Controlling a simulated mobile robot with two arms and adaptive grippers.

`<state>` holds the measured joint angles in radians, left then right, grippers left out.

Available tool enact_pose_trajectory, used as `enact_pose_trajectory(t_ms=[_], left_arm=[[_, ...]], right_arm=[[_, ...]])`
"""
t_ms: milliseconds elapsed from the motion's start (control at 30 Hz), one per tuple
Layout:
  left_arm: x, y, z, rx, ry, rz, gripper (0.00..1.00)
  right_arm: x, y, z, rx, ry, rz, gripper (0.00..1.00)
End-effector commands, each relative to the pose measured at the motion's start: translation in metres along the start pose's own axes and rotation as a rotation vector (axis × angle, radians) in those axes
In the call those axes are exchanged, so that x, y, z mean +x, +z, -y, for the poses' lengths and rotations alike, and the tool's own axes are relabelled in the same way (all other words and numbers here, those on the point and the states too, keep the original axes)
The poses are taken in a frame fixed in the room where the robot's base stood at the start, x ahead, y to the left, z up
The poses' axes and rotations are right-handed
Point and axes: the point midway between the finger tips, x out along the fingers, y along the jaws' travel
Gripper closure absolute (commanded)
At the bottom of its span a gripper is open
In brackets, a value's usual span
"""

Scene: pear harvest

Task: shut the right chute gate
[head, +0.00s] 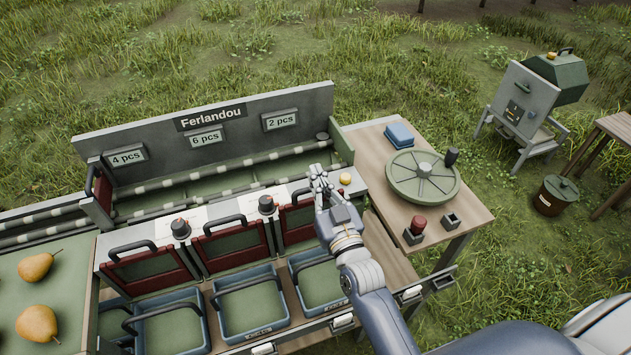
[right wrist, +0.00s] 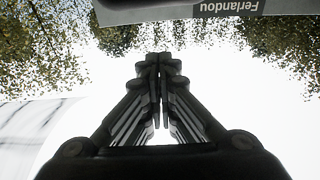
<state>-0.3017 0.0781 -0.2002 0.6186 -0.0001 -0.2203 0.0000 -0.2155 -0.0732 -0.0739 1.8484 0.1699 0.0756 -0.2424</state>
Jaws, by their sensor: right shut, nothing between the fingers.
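The right chute gate (head: 297,222) is a red-framed panel with a dark handle, on the front of the sorting bench above the right blue crate (head: 301,291). My right gripper (head: 318,172) is in front of and above its right part and hides some of it. The gripper is shut and empty; the closed fingers also show in the right wrist view (right wrist: 159,85). I cannot tell whether the fingers touch the gate's handle. My left gripper is not in view.
The middle gate (head: 234,247) and left gate (head: 152,272) stand to the left, with dark knobs (head: 266,204) between gates. A yellow button (head: 345,179) is close to my right gripper. A green wheel (head: 422,178) and a red button (head: 418,224) are on the side table.

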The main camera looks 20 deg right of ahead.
Motion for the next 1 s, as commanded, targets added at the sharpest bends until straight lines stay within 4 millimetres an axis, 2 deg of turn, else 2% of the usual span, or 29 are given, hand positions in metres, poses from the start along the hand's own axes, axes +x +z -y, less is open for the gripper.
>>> enact_pose_trajectory(t_ms=[100, 200, 400, 867, 1000], left_arm=[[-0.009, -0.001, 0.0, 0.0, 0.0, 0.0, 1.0], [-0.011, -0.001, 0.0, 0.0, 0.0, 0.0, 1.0], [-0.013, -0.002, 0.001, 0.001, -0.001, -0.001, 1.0], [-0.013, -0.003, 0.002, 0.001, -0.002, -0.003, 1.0], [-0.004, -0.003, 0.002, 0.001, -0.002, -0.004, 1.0]], right_arm=[[0.024, -0.004, 0.0, 0.0, 0.0, -0.002, 1.0], [0.015, 0.017, 0.0, -0.003, -0.002, 0.007, 1.0], [0.009, 0.034, 0.0, -0.001, -0.001, 0.002, 1.0], [0.007, 0.039, 0.0, -0.001, 0.0, 0.0, 1.0], [0.005, 0.051, 0.0, -0.002, -0.001, 0.002, 1.0]])
